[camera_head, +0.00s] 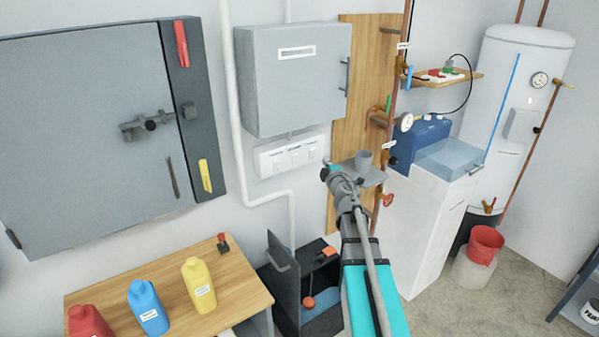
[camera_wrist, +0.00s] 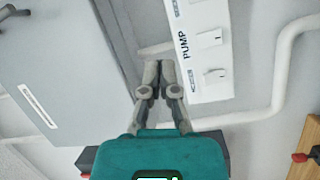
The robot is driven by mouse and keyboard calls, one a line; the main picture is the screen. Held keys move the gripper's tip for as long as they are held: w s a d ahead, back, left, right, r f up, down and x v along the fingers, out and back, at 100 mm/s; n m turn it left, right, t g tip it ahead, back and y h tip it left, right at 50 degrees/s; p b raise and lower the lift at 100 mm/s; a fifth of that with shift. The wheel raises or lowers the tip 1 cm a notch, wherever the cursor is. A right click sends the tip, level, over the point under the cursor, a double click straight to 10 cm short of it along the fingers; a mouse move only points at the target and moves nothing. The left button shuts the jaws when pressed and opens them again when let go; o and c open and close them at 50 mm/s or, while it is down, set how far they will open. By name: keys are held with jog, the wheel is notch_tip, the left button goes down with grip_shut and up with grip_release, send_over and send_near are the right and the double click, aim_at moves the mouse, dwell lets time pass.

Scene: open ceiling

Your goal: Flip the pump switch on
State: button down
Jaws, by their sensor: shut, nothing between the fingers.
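The white switch panel (camera_head: 291,155) is on the wall below the grey box in the head view, with three labelled switches in a row. In the wrist view the panel (camera_wrist: 196,90) shows the word PUMP beside a white rocker, the pump switch (camera_wrist: 209,38). Another rocker lies nearer the panel's end. Whether the pump switch is on or off cannot be told. My gripper (camera_head: 329,171) is just right of and below the panel in the head view. In the wrist view my gripper (camera_wrist: 158,66) is shut and empty, its tips beside the panel's labelled edge; contact cannot be told.
The grey wall box (camera_head: 292,85) hangs just above the panel. A white pipe (camera_head: 262,200) bends below it. A bench with several coloured jugs (camera_head: 199,285) stands lower left.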

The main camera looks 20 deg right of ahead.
aim_at(296, 164)
notch_tip(296, 164, down, 6)
jog(key=a+n+g+y+b, duration=0.1)
jog(key=n+g+y+b, duration=0.1)
jog(key=n+y, duration=0.3)
jog(key=shift+f+n+y+b, duration=0.2)
jog(key=shift+n+y+b, duration=0.25)
jog(key=shift+n, duration=0.55)
jog(key=shift+w, duration=0.15)
jog(key=b+x, duration=0.1)
jog(key=x, duration=1.2)
jog(key=shift+w+a+f+b, duration=0.15)
jog(key=shift+w+f+b, duration=0.1)
jog(key=shift+w+b, duration=0.1)
jog(key=shift+w, duration=0.1)
